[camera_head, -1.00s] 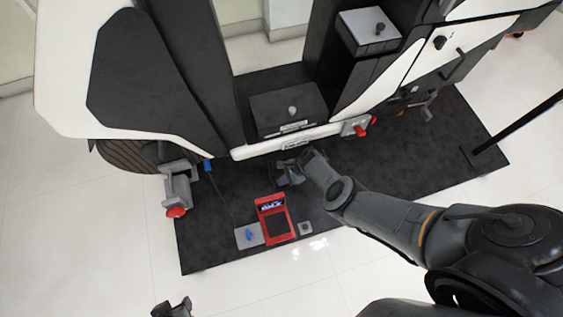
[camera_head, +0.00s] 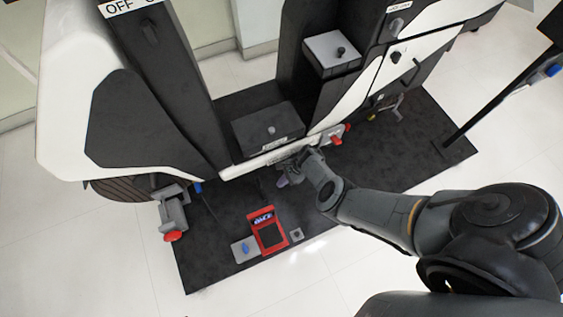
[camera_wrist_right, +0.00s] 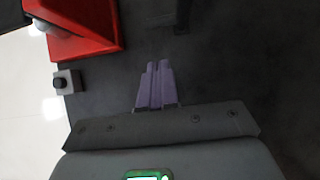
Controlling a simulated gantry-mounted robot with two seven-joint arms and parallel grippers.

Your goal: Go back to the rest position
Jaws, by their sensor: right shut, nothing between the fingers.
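My right gripper (camera_head: 283,182) is low over the black mat (camera_head: 400,165), in front of the black-and-white chassis rig (camera_head: 268,168). In the right wrist view its two purple fingers (camera_wrist_right: 157,68) are together with nothing between them, over bare dark mat. My right arm reaches in from the lower right of the head view. My left gripper is not in view.
A red device with a screen (camera_head: 268,232) is on the mat close to my right gripper; its red casing (camera_wrist_right: 85,38) fills the wrist view's upper left. A small grey block with a black knob (camera_wrist_right: 66,81) is beside it. A dark pole (camera_head: 490,112) stands at right.

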